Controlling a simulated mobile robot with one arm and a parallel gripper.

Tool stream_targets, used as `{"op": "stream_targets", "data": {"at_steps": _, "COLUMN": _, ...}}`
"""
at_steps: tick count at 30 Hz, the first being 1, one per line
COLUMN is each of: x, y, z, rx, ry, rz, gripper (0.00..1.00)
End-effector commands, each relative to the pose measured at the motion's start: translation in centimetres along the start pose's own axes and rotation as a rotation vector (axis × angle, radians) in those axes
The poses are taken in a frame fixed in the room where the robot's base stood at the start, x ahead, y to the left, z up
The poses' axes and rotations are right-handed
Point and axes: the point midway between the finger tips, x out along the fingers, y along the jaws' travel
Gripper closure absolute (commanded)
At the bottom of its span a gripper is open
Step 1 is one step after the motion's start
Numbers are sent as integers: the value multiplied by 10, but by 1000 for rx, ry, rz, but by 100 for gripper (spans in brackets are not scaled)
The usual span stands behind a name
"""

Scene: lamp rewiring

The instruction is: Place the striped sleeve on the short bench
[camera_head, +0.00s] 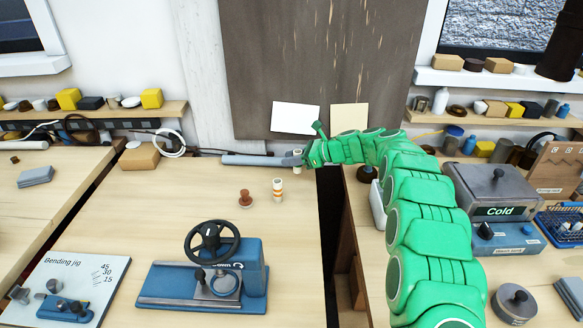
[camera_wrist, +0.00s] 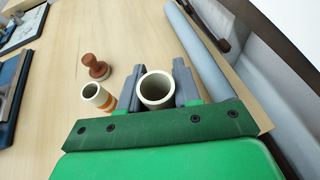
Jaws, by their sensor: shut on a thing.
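The striped sleeve (camera_head: 277,189), cream with orange bands, stands upright on the middle wooden bench (camera_head: 160,215). It also shows in the wrist view (camera_wrist: 98,96), left of my gripper and apart from it. My gripper (camera_head: 297,158) is at the back right of this bench, shut on a cream tube (camera_head: 297,169). In the wrist view my gripper (camera_wrist: 158,88) has one finger on each side of this tube, whose open end faces the camera; I see no stripes on it. I cannot tell which bench is the short one.
A brown knobbed piece (camera_head: 245,198) stands left of the striped sleeve. A long grey tube (camera_head: 250,160) lies along the back. A blue handwheel machine (camera_head: 205,280) is at the front. A dark gap separates this bench from the right bench (camera_head: 375,265). Bare wood lies left of the pieces.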

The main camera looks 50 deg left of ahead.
Motion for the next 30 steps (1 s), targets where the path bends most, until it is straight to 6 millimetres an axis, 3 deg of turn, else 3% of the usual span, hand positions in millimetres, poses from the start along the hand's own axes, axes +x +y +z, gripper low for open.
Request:
{"op": "stream_targets", "data": {"at_steps": 17, "x": 14, "y": -15, "z": -16, "rx": -1, "ry": 0, "rz": -1, "gripper": 96}}
{"op": "stream_targets", "data": {"at_steps": 24, "x": 24, "y": -15, "z": -42, "rx": 1, "ry": -1, "rz": -2, "gripper": 96}}
{"op": "stream_targets", "data": {"at_steps": 30, "x": 24, "y": -15, "z": -42, "rx": 0, "ry": -1, "rz": -2, "gripper": 96}}
